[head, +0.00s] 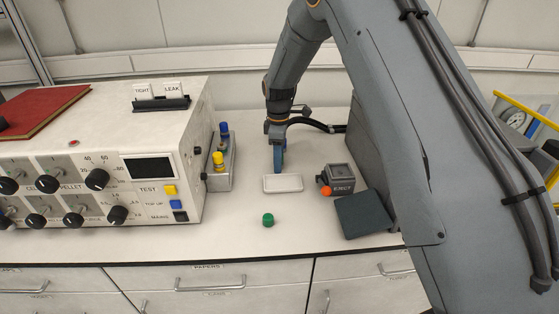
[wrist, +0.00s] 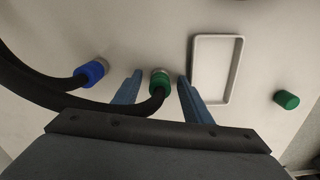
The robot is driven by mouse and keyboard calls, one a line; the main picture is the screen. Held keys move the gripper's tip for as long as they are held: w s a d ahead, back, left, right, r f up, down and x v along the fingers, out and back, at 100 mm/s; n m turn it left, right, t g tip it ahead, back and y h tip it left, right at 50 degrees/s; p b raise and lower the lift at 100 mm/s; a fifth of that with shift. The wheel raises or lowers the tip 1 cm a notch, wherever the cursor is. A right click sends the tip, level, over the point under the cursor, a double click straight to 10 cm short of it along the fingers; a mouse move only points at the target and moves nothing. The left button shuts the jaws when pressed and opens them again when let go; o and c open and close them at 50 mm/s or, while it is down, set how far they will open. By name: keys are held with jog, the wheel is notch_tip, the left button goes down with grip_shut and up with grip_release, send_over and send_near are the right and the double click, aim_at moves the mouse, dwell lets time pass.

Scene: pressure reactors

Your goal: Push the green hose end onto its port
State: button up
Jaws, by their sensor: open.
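The green hose end (wrist: 160,84) is a green collar with a pale tip on a black hose, in the wrist view. My gripper (wrist: 158,76) is open, with its blue fingers on either side of the green hose end. I cannot tell whether they touch it. In the head view my gripper (head: 278,168) points down at the bench behind the white tray, and it hides the hose end. A pale block (head: 219,170) with blue and yellow fittings stands beside the instrument box. I cannot make out the green port for certain.
A blue hose end (wrist: 91,72) lies left of the green one. A shallow white tray (head: 283,190) and a loose green cap (head: 268,220) are on the bench. A grey box (head: 338,178) with an orange ball (head: 326,191) stands right. The instrument box (head: 100,150) fills the left.

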jog(key=c, duration=1.1)
notch_tip(320, 180, up, 10)
jog(key=b, duration=0.3)
